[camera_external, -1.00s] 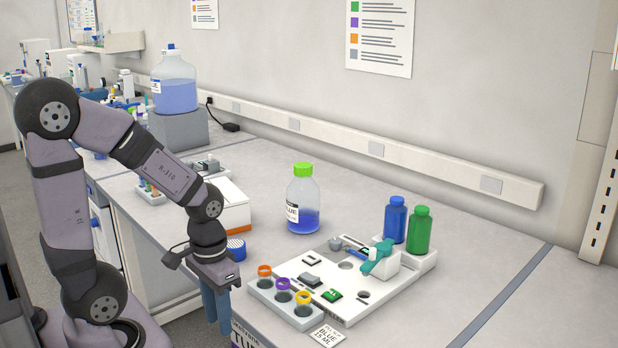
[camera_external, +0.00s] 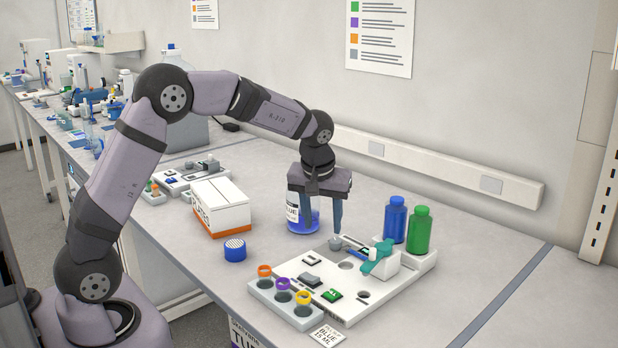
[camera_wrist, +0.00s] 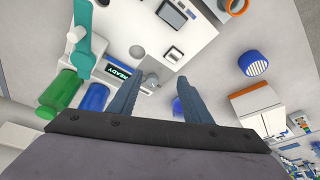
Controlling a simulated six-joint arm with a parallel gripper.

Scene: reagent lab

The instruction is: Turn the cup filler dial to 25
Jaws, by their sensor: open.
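The white filler board (camera_external: 345,312) lies on the bench with a teal dispenser arm (camera_external: 380,258) at its right rear. A small round grey knob, which looks like the dial (camera_external: 336,243), is at its rear edge.
A bottle of blue liquid (camera_external: 297,226) stands behind my gripper, partly hidden. Blue (camera_external: 394,222) and green (camera_external: 419,232) bottles stand right of the dispenser. A white-orange box (camera_external: 220,207) and blue cap (camera_external: 235,250) are left. A rack with coloured rings (camera_external: 262,292) sits in front.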

